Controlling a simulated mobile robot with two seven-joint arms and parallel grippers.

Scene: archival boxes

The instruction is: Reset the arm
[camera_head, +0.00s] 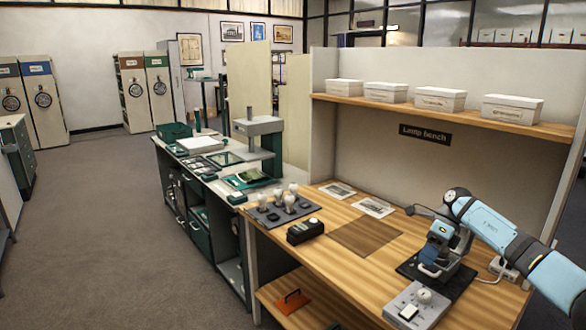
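My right arm, light blue and black, comes in from the right edge and bends over the wooden lamp bench (330,225). My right gripper (432,266) points down at a black base plate (458,285) near the bench's right end. Its fingers are small and dark against the plate, and I cannot tell whether they are apart or what they touch. My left arm and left gripper are out of view.
A grey box with a round knob (418,305) stands at the bench front, close to my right gripper. A bulb tray (283,210), a black box (305,231) and a brown mat (366,237) lie left. White boxes (440,99) line the shelf above. Open floor (90,220) lies left.

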